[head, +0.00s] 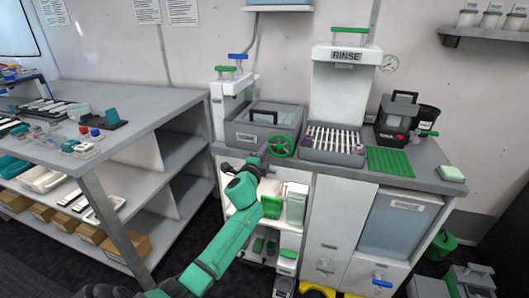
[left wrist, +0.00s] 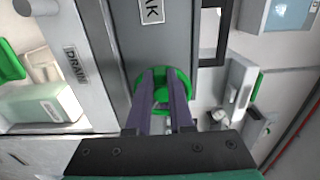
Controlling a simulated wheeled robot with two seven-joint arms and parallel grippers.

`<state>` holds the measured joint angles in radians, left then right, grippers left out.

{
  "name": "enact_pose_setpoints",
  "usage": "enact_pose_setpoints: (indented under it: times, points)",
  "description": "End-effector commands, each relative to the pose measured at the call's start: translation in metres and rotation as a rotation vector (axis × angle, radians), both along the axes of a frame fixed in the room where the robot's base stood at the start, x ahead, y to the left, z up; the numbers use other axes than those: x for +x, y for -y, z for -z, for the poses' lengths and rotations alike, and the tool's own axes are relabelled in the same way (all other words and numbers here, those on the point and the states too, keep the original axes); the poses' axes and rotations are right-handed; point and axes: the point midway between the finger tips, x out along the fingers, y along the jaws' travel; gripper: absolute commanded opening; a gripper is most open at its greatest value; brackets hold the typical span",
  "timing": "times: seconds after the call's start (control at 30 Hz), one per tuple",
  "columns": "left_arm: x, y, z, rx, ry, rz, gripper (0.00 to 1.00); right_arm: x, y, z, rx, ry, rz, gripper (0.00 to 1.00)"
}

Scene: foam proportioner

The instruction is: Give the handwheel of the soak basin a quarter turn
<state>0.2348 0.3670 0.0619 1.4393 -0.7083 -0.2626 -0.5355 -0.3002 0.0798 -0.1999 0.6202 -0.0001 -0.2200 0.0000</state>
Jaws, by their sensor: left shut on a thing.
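The soak basin (head: 240,137) is a grey lidded box on the counter, left of the rinse station. Its green handwheel (head: 284,146) sits at the front right of the basin. My left gripper (head: 265,150) reaches up to the wheel's left side in the head view. In the left wrist view, the purple fingers (left wrist: 164,76) are shut on the green handwheel (left wrist: 187,84) and hide part of it. The basin's grey face (left wrist: 158,45) shows behind, with a label partly cut off. My right gripper is not in view.
Right of the wheel, a rack of white tubes (head: 333,155) stands under the rinse unit (head: 343,56). A green mat (head: 390,162) lies further right. Below the counter, an open shelf holds a pale green container (head: 296,208). A grey shelving table (head: 160,105) stands at left.

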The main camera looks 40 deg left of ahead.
Motion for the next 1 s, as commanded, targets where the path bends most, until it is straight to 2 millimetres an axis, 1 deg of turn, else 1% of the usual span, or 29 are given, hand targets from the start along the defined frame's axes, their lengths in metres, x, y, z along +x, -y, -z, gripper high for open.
enact_pose_setpoints:
  times: [0.47, 0.5, 0.57, 0.6, 0.87, 1.0]
  points:
    - [0.0001, 0.0005, 0.0027, -0.02, 0.003, 0.0, 0.0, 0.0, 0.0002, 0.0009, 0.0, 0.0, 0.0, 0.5]
    - [0.0001, 0.0005, 0.0028, -0.02, 0.003, 0.001, 0.24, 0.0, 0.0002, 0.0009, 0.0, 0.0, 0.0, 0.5]
    - [0.0001, 0.0005, 0.0026, -0.019, 0.003, 0.0, 0.47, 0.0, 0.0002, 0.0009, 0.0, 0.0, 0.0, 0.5]
    - [0.0, 0.0004, 0.0024, -0.019, 0.003, 0.0, 0.5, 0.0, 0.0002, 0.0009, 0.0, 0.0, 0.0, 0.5]
    - [-0.0001, 0.0003, 0.0014, -0.016, 0.005, 0.0, 0.5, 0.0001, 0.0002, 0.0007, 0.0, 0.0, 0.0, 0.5]
    - [-0.0081, 0.003, 0.0019, -0.016, 0.003, 0.001, 0.5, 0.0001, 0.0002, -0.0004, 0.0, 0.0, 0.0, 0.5]
